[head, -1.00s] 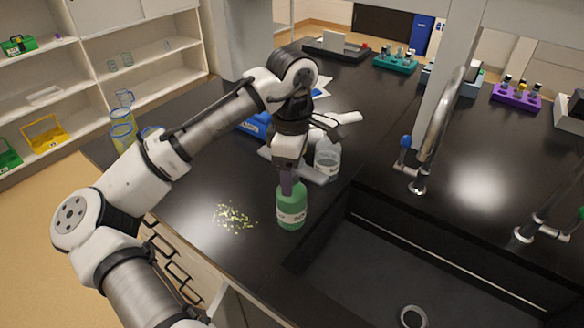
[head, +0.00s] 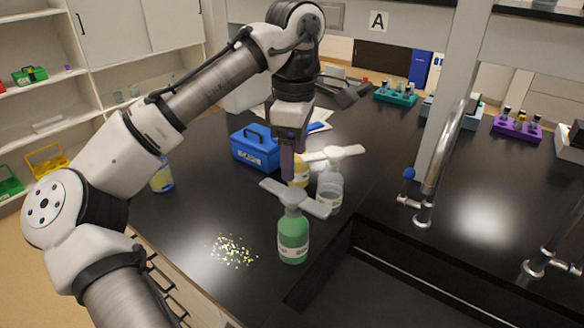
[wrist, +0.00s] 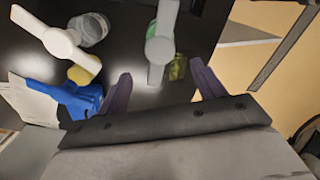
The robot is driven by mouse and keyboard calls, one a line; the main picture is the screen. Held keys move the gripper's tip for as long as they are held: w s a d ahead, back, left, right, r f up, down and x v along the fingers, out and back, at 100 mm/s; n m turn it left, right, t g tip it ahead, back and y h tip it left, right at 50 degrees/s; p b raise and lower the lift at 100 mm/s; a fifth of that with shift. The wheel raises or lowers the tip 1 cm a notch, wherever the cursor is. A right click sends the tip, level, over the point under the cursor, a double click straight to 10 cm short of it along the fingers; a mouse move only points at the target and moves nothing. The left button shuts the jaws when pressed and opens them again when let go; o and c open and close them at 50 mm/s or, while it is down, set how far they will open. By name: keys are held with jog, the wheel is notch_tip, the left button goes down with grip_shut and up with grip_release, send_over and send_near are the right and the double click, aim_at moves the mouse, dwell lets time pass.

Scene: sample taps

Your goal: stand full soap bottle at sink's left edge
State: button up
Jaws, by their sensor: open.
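A green soap bottle (head: 293,238) with a grey-white pump head stands upright on the black counter, just left of the sink (head: 365,285), near its left edge. In the wrist view the green bottle (wrist: 155,27) is mostly hidden under its pump head. My gripper (head: 288,178) is open and empty, raised above and behind the green bottle, apart from it. Its purple fingers (wrist: 161,70) show apart in the wrist view. A clear bottle (head: 329,188) with a white pump stands behind the green one. A yellow bottle (head: 301,172) is partly hidden behind my gripper.
Yellow-green bits (head: 233,250) lie scattered left of the green bottle. A blue box (head: 255,148) with a handle stands behind, with papers near it. A tap (head: 432,175) rises behind the sink. The counter's left part has free room.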

jog(key=shift+r, duration=0.25)
